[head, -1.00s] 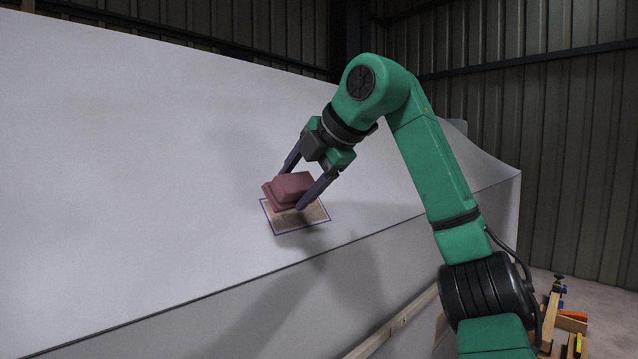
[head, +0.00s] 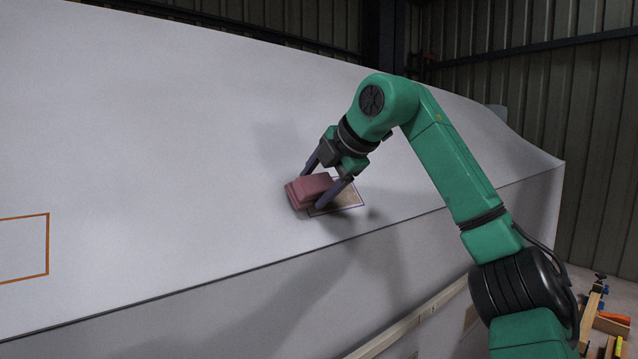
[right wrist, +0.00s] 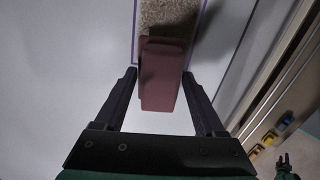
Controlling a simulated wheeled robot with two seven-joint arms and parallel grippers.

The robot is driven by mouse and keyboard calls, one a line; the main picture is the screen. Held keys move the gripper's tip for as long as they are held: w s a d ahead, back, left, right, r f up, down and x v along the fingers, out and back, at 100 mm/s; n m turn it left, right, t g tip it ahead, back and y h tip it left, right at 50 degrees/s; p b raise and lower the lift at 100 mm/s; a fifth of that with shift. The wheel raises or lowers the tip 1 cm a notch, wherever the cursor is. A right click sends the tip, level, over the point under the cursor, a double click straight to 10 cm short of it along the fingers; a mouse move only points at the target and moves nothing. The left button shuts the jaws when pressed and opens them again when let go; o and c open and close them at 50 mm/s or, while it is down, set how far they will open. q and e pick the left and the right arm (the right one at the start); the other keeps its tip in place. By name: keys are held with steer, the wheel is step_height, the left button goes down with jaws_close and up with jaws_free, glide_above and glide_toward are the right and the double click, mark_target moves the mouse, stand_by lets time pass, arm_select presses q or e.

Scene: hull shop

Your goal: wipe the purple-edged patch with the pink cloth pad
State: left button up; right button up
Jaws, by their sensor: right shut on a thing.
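The pink cloth pad (head: 305,192) is a dusky pink block held between the fingers of my right gripper (head: 313,187). The purple-edged patch (head: 347,196) is a speckled brown area on the sloping white hull. The pad overlaps the patch's left end in the head view and hides part of it. I cannot tell whether the pad touches the hull. In the right wrist view the pad (right wrist: 160,88) sits between my fingers, with the patch (right wrist: 170,14) running out beyond it. A small dark shape (right wrist: 285,166) at lower right looks like my left gripper; its jaws are unclear.
The white hull (head: 190,150) fills most of the head view, with its lower edge below the patch. An orange-edged square (head: 46,245) is marked at the left. Wooden pieces and clamps (head: 603,320) lie at lower right. The hull left of the pad is clear.

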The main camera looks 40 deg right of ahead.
mark_target(333, 214)
steer(key=shift+a, duration=0.15)
steer(key=c, duration=0.4)
steer(key=shift+d, duration=0.3)
steer(key=s+d+f+b, duration=0.2)
steer(key=d, duration=0.1)
steer(key=s+d+f+b, duration=0.1)
steer(key=shift+d+f, duration=0.3)
steer(key=shift+d, duration=0.05)
steer(key=shift+s+d, duration=0.1)
steer(key=shift+s, duration=0.05)
steer(key=shift+x, duration=1)
steer(key=shift+r, duration=0.15)
